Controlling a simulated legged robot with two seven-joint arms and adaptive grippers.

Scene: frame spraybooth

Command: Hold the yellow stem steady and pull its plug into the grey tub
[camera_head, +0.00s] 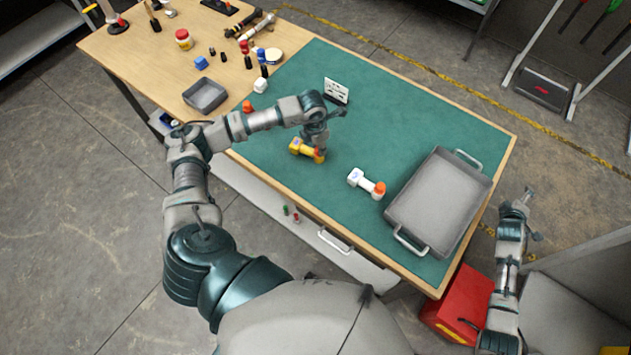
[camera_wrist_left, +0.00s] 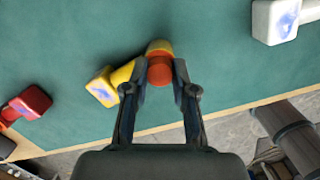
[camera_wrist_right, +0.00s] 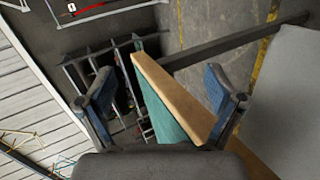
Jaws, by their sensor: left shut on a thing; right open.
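The yellow stem (camera_head: 296,146) lies on the green mat, its labelled block to the left; it also shows in the left wrist view (camera_wrist_left: 122,73). Its orange-red plug (camera_wrist_left: 160,70) is at the right end. My left gripper (camera_head: 320,148) reaches down from above with its fingers (camera_wrist_left: 159,72) closed on either side of the plug. The grey tub (camera_head: 440,200) is empty, at the right end of the mat. My right gripper (camera_head: 527,200) is open and empty, off the table's right side; its fingers show apart in the right wrist view (camera_wrist_right: 165,90).
A white stem (camera_head: 358,178) with an orange plug lies between the yellow stem and the tub. A white card (camera_head: 336,91) stands behind. A small grey tray (camera_head: 205,95) and several small items sit on the wood at left. A red box (camera_head: 460,303) stands below the table's right end.

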